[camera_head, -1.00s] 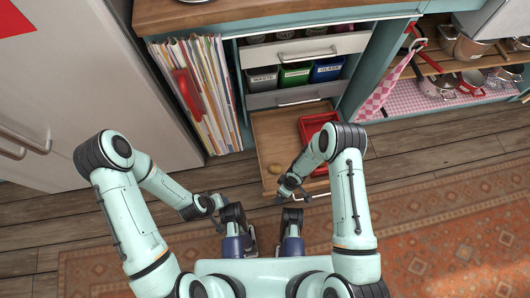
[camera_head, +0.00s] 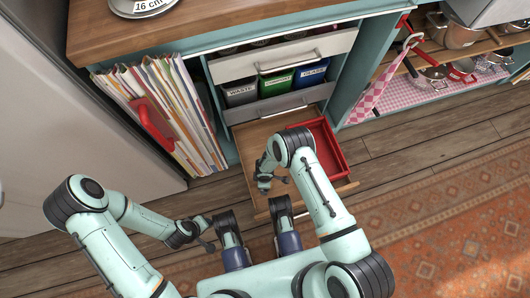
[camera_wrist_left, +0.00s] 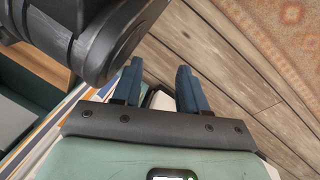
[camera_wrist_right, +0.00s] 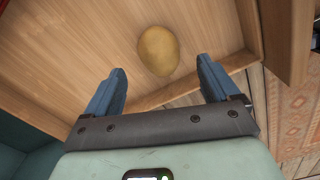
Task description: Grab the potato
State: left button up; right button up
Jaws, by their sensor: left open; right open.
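The potato (camera_wrist_right: 158,50) is a small yellow-brown oval lying on the wooden floor of an open drawer (camera_head: 250,138). In the head view it is hidden behind my right gripper and forearm. My right gripper (camera_head: 268,182) hangs over this drawer, open and empty. In the right wrist view the potato lies just beyond and between the fingertips (camera_wrist_right: 160,70), not between the fingers. My left gripper (camera_head: 207,233) is open and empty, low above the floor in front of the paper files. Its fingers also show in the left wrist view (camera_wrist_left: 160,68).
A red tray (camera_head: 328,150) sits in the drawer's right part. Waste bins (camera_head: 277,86) stand in a drawer above. Files (camera_head: 165,110) stand at left, pan shelves (camera_head: 450,75) at right. The counter (camera_head: 215,22) overhangs behind. Floor at right is clear.

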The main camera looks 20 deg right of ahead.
notch_tip(320, 180, down, 5)
jog(key=b, duration=0.2)
jog(key=shift+d+f+b, duration=0.15)
jog(key=shift+f+b, duration=0.05)
jog(key=shift+b, duration=0.15)
pick_arm(q)
jog(key=s+f+g, duration=0.1)
jog(key=s+f, duration=0.2)
jog(key=s, duration=0.2)
jog(key=shift+s+a+f+g, duration=0.15)
jog(key=shift+a+f+g, duration=0.15)
jog(key=shift+a+g, duration=0.1)
pick_arm(e)
jog(key=c, duration=1.2)
